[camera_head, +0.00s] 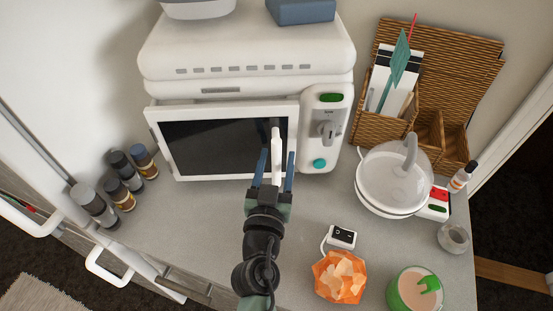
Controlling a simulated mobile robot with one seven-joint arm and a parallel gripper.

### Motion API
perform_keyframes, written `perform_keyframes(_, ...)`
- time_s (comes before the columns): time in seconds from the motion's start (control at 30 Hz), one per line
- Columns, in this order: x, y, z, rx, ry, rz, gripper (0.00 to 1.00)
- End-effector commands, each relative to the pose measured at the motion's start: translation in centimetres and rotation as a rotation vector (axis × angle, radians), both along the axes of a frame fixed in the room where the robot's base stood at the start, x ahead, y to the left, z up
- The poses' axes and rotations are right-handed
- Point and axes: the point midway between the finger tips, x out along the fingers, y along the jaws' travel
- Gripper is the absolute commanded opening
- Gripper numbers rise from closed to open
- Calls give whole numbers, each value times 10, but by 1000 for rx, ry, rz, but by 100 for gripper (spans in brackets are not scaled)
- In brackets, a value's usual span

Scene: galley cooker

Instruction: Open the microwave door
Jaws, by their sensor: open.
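The white microwave (245,48) stands at the back of the counter. Its door (190,141) has a dark window in a white frame and looks shut or nearly so; I cannot tell exactly. A white upright handle (276,140) is near the door's right side. My gripper (277,153) is open in front of the door, its blue fingers to the left and right of the handle. The handle lies between the fingers in the picture, with gaps visible on both sides. Contact and depth cannot be told. The control panel (325,128) is right of the door.
Several small jars (122,172) stand left of the microwave. The counter (185,218) is bare in front of the door's left part.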

Motion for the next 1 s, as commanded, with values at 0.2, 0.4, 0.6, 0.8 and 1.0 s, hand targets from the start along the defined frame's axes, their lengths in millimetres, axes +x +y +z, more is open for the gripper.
perform_keyframes(0.2, 0, 0, 0, 0, 0, 0, 36)
perform_keyframes(0.4, 0, 0, 0, 0, 0, 0, 0)
perform_keyframes(0.6, 0, 0, 0, 0, 0, 0, 0)
perform_keyframes(0.8, 0, 0, 0, 0, 0, 0, 0)
perform_keyframes(1.0, 0, 0, 0, 0, 0, 0, 0)
